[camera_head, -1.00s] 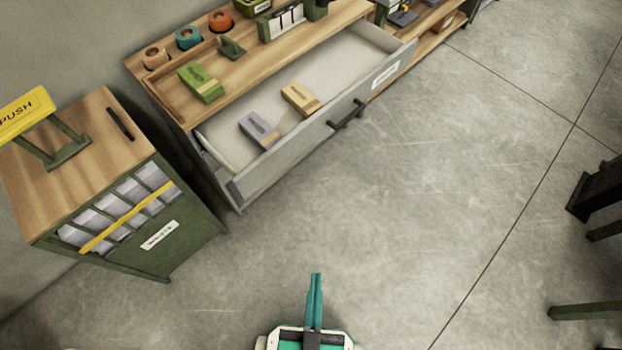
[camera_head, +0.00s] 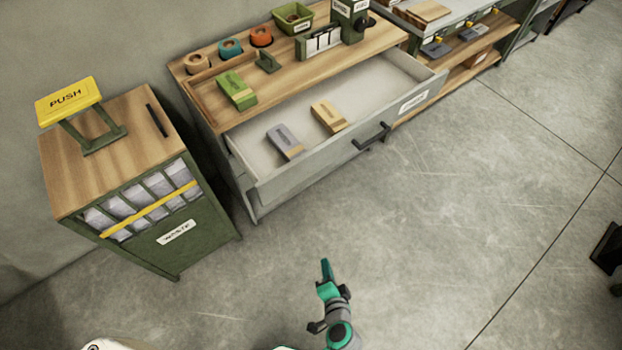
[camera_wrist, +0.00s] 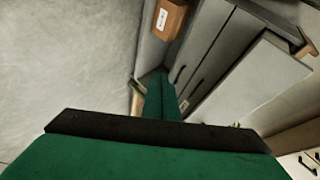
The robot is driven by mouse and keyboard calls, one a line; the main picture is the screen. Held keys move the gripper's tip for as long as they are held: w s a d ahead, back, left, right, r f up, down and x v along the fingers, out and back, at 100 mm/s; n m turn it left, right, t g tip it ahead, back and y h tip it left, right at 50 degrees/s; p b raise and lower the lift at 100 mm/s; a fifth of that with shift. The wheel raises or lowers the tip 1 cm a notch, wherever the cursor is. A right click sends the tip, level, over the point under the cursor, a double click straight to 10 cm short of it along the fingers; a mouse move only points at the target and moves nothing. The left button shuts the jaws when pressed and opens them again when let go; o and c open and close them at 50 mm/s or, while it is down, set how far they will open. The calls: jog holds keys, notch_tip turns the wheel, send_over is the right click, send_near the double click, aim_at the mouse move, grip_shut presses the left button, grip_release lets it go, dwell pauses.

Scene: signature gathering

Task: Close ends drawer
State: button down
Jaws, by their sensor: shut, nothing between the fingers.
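The ends drawer (camera_head: 350,152) is pulled open from the wooden-topped cabinet in the head view. Its grey front carries a dark bar handle (camera_head: 372,136) and a white label. A grey box (camera_head: 284,141) and a tan box (camera_head: 328,117) lie inside on the pale drawer floor. My gripper (camera_head: 326,268) is over the floor in front of the drawer, apart from it, with its teal fingers together and empty. In the wrist view the fingers (camera_wrist: 161,98) show closed, with grey panels beyond that I cannot clearly identify.
A green waste bin (camera_head: 165,215) with a yellow push sign (camera_head: 67,100) stands left of the cabinet. The countertop (camera_head: 300,55) holds tape rolls, a green box and a green bin. Open shelving (camera_head: 460,70) continues right. The concrete floor (camera_head: 450,210) in front is clear.

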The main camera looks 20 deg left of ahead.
jog(key=w+a+r+y, duration=0.2)
jog(key=w+r+y, duration=0.3)
jog(key=w, duration=0.4)
jog(key=n+y, duration=0.1)
jog(key=y, duration=0.4)
send_near(304, 171)
jog(key=x, duration=0.6)
jog(key=shift+w+a+f, duration=0.1)
jog(key=shift+a, duration=0.15)
jog(key=shift+w, duration=0.1)
